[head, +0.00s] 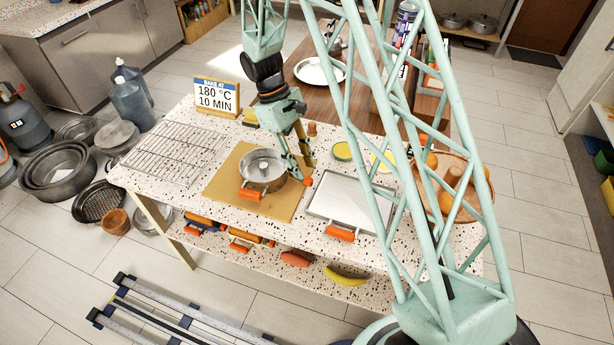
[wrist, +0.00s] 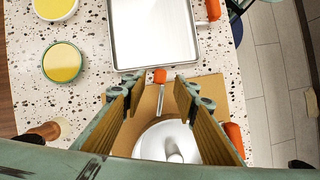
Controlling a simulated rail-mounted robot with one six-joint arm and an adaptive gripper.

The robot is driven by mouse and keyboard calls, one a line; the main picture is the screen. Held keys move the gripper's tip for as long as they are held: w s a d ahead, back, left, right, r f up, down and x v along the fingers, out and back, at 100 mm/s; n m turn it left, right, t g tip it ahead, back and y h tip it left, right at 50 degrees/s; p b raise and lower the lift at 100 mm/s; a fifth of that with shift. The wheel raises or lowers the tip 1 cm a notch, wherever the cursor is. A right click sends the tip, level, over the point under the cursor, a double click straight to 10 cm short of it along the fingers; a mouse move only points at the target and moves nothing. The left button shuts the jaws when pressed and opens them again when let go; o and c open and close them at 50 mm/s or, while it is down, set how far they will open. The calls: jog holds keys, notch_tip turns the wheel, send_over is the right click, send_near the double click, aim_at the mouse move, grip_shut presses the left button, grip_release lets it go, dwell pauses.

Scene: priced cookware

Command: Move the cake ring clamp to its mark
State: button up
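A round metal cake ring or tube pan (head: 263,168) with a centre post stands on the tan mat (head: 226,187). An orange handle (head: 250,193) shows at its front left and a smaller orange-tipped lever (head: 308,181) at its right. In the wrist view, the orange-tipped metal lever (wrist: 160,77) shows between my fingers, with the pan (wrist: 165,140) below and a larger orange handle (wrist: 235,138) beside it. I cannot tell which part is the clamp. My gripper (head: 300,167) is open over the pan's right side, also in the wrist view (wrist: 154,98). No clear mark shows.
A white tray (head: 353,193) with an orange handle lies to the right. A wire rack (head: 170,153) and a baking sign (head: 216,96) are on the left. Yellow-topped round tins (head: 342,151) stand behind the tray. Orange-handled items, a banana (head: 345,276) lie on the lower shelf.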

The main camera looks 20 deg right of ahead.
aim_at(308, 178)
jog(key=shift+x, duration=2.3)
grip_shut()
